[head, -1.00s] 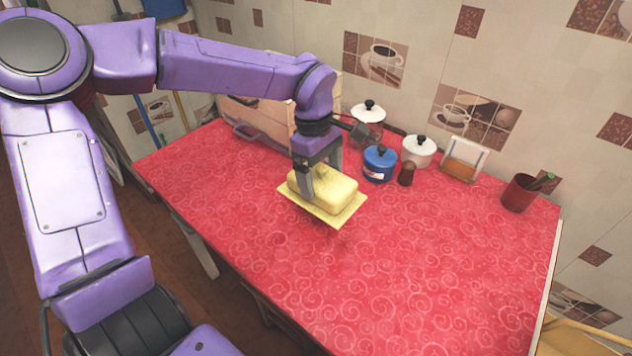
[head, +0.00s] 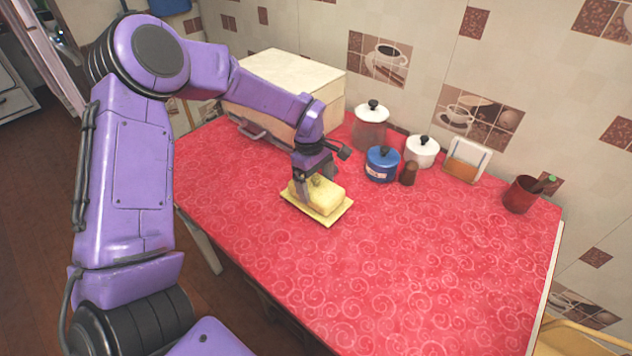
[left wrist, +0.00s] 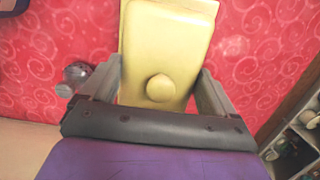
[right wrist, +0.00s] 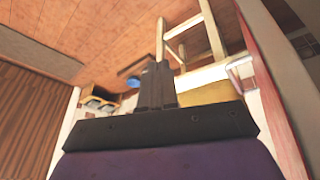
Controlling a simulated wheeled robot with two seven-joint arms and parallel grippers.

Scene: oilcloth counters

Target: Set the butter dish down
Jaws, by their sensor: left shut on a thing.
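The yellow butter dish (head: 328,197), a lidded block with a round knob on a flat base plate, is over the left-middle part of the red counter in the head view. My left gripper (head: 314,180) reaches down from above and is shut on it. In the left wrist view the lid (left wrist: 170,45) and knob lie between the two fingers (left wrist: 160,88), one on each side. The dish looks level and very low; I cannot tell whether its base touches the cloth. My right gripper (right wrist: 155,85) shows only in the right wrist view, fingers together and empty.
A red cup (head: 521,195) is at far right. The counter's (head: 420,260) front and right are clear.

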